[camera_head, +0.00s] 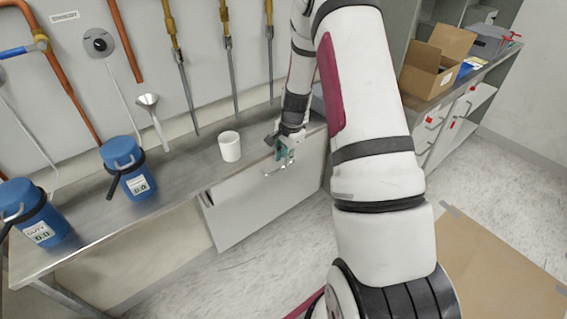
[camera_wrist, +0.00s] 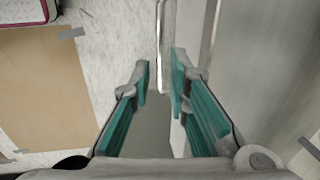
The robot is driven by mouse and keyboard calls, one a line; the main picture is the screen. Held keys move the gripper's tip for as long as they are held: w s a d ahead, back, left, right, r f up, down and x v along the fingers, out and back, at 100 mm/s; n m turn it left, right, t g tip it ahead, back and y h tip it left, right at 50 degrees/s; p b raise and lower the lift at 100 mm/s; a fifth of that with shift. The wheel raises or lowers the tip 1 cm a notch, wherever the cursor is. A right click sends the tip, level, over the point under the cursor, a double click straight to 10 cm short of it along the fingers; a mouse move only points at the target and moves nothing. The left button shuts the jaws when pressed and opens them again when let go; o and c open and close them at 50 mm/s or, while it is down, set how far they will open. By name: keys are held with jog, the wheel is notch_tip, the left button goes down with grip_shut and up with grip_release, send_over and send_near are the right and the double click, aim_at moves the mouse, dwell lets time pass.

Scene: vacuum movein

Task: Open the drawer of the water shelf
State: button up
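The water shelf (camera_head: 185,165) is a long metal shelf running along the wall. Its drawer (camera_head: 255,210) has a pale front under the shelf's right part, with a thin metal handle (camera_head: 277,171) near the top edge. My gripper (camera_head: 283,158) is at that handle, fingers pointing down. In the wrist view my gripper (camera_wrist: 161,80) is open, with teal finger pads apart. The handle (camera_wrist: 160,45) shows as a narrow bar in line with the gap between the fingertips. I see no finger closed on it. How deep it sits between the pads is unclear.
A white cup (camera_head: 229,146) stands on the shelf left of my gripper. Blue containers (camera_head: 128,168) stand further left. A cabinet with an open cardboard box (camera_head: 432,65) is at right. The floor before the drawer is clear; brown sheet (camera_head: 490,270) lies right.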

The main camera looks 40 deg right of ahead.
aim_at(283, 167)
jog(key=shift+w+f, duration=0.2)
jog(key=shift+f, duration=0.65)
jog(key=shift+w+f, duration=0.15)
jog(key=shift+f, duration=0.7)
grip_shut()
